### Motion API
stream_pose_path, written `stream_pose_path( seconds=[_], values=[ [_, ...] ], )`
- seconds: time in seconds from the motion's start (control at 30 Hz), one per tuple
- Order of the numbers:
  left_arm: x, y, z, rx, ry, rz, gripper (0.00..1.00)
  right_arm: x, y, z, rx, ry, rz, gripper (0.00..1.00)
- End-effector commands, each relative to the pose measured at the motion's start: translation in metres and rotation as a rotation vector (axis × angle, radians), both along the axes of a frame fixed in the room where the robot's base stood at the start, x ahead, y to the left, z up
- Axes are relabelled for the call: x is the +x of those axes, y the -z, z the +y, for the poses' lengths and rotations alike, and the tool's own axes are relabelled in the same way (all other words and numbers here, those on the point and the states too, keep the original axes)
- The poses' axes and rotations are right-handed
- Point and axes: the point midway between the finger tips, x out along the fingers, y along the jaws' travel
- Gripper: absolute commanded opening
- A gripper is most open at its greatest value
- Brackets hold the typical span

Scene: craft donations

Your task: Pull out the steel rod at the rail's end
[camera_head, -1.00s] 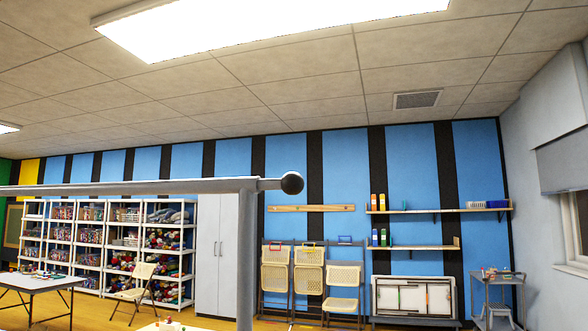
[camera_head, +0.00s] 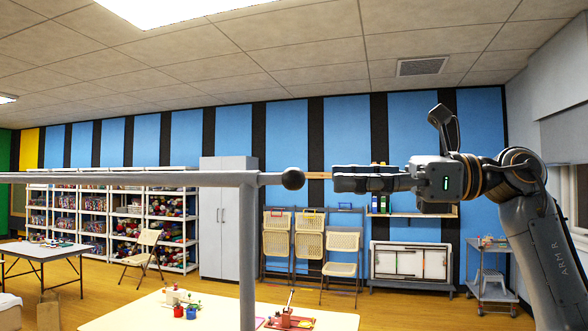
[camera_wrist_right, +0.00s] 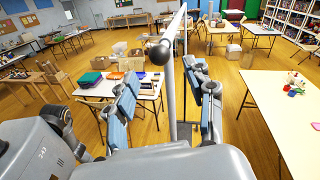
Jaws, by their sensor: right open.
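The grey rail (camera_head: 120,178) runs level from the left and rests on an upright post (camera_head: 247,260). The short steel rod (camera_head: 266,179) sticks out of its right end and carries a black ball knob (camera_head: 293,179). My right gripper (camera_head: 338,179) is just right of the knob at about its height, pointing left at it, with a gap between. In the right wrist view, the open, empty fingers (camera_wrist_right: 165,82) stand on either side of the line of the knob (camera_wrist_right: 159,52) and the rail behind it. My left gripper is not in view.
A table with small craft items (camera_head: 190,318) stands below the rail. Folding chairs (camera_head: 342,250) and a low white cabinet (camera_head: 410,264) line the blue wall. The air around the knob looks clear.

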Motion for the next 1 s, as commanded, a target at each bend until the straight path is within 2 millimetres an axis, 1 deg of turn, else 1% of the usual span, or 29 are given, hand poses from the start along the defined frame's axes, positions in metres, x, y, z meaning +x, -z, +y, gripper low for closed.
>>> stream_pose_path(
  seconds=[0.03, 0.2, 0.3, 0.4, 0.53, 0.8, 0.83, 0.87, 0.9, 0.97, 1.0],
  values=[
    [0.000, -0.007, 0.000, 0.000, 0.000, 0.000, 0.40, 0.001, -0.003, 0.013, 0.000, -0.006, 0.001, 0.54],
    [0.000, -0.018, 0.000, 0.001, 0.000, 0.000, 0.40, 0.005, -0.003, 0.047, 0.000, -0.005, 0.002, 0.54],
    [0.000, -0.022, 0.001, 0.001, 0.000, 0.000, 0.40, 0.007, -0.002, 0.062, 0.002, -0.004, 0.003, 0.54],
    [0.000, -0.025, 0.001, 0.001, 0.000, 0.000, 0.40, 0.008, -0.002, 0.072, 0.002, -0.003, 0.003, 0.54],
    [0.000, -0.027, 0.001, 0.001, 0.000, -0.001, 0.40, 0.009, -0.001, 0.079, 0.001, -0.001, 0.002, 0.54],
    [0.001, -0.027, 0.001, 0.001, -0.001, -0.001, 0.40, 0.010, 0.000, 0.080, 0.002, 0.000, 0.002, 0.54],
    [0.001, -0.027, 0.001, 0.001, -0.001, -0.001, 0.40, 0.010, 0.000, 0.080, 0.002, -0.001, 0.002, 0.51],
    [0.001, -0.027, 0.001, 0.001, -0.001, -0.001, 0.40, 0.010, 0.000, 0.080, 0.002, -0.001, 0.002, 0.45],
    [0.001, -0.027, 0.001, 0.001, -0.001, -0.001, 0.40, 0.010, 0.000, 0.080, 0.002, -0.001, 0.002, 0.37],
    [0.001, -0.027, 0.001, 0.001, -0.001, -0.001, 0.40, 0.010, 0.000, 0.080, 0.002, -0.001, 0.002, 0.25],
    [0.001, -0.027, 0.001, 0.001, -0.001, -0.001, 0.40, 0.010, 0.000, 0.080, 0.002, -0.001, 0.002, 0.17]
  ],
)
